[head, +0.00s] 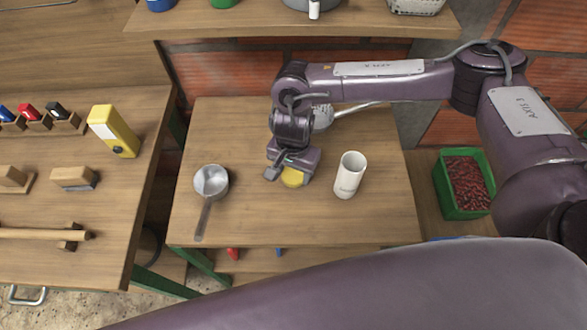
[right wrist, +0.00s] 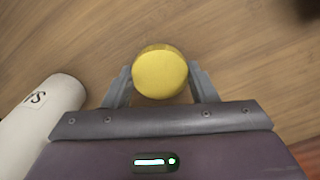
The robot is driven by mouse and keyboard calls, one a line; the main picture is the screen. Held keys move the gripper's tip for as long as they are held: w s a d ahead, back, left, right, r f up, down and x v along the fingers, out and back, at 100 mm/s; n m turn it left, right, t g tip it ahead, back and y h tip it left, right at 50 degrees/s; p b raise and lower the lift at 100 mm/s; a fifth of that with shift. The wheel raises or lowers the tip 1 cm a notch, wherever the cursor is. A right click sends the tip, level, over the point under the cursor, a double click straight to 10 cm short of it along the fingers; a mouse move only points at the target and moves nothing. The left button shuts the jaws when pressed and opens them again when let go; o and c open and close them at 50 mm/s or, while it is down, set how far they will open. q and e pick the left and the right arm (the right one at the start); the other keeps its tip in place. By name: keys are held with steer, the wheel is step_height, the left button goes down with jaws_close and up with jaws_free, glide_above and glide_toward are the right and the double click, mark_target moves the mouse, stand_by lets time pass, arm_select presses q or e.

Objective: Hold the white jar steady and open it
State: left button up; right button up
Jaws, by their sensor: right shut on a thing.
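The white jar (head: 347,178) stands upright on the middle table, with dark lettering on its side. Its top has no lid on it and looks open. Part of the jar also shows at the left of the right wrist view (right wrist: 38,118). My right gripper (head: 286,176) is to the left of the jar, apart from it, and points down. It is shut on a round yellow lid (right wrist: 160,73), which sits between the two fingers. The lid (head: 293,178) is low over the table; I cannot tell whether it touches. My left gripper is not in view.
A metal utensil (head: 352,109) lies behind my right arm. A yellow device (head: 113,130) and wooden blocks are on the left bench. A green crate (head: 463,183) of red fruit stands right. The table's front right is clear.

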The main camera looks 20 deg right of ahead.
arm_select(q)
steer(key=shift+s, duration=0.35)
arm_select(e)
steer(key=shift+f, duration=0.2)
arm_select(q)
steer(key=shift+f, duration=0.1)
arm_select(e)
steer(key=shift+f, duration=0.2)
steer(key=o, duration=1.1)
steer(key=shift+c, duration=0.2)
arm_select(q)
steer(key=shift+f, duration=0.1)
arm_select(e)
steer(key=shift+r, duration=0.15)
